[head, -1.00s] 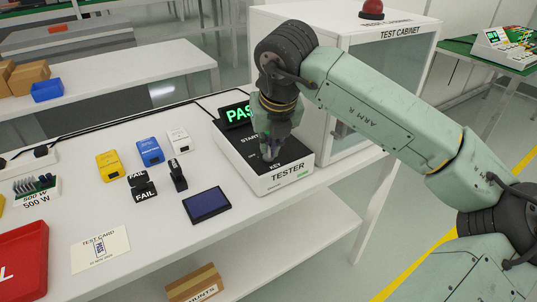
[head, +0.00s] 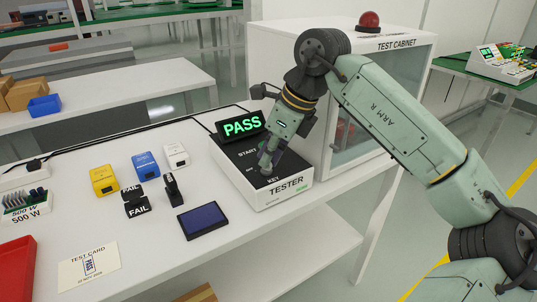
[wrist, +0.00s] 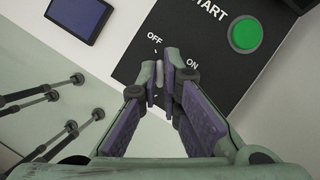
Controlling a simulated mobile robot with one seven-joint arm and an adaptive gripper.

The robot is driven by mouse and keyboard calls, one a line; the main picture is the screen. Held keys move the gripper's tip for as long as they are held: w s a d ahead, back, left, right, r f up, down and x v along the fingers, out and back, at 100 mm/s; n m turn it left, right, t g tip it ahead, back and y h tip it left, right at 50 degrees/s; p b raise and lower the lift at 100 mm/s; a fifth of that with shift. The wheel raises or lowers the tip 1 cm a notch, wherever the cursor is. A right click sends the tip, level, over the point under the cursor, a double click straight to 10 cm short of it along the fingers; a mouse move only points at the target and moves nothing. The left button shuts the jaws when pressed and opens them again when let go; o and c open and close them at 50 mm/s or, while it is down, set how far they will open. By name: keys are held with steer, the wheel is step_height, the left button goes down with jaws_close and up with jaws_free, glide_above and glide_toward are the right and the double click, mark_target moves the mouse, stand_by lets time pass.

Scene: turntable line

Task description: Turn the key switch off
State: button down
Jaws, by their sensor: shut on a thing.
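The tester (head: 284,196) is a white box with a black top, a START label, a KEY label and a lit green PASS display (head: 241,126). My gripper (head: 266,166) reaches down to the key area of its top. In the wrist view the fingertips (wrist: 160,82) are closed around the small grey key (wrist: 159,72). The key's visible end points up towards the OFF label (wrist: 154,42); the ON label (wrist: 193,64) is to its right. The fingers hide much of the key and its base. The green START button (wrist: 245,35) is clear of the fingers.
The test cabinet (head: 400,62) with a red dome stands close behind the tester. A red tray is at the lower left.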

steer(key=shift+n, duration=0.6)
steer(key=shift+g, duration=0.3)
steer(key=c, duration=1.8)
jaws_free()
steer(key=v, duration=1.2)
steer(key=shift+d, duration=0.15)
steer(key=shift+s+f, duration=0.1)
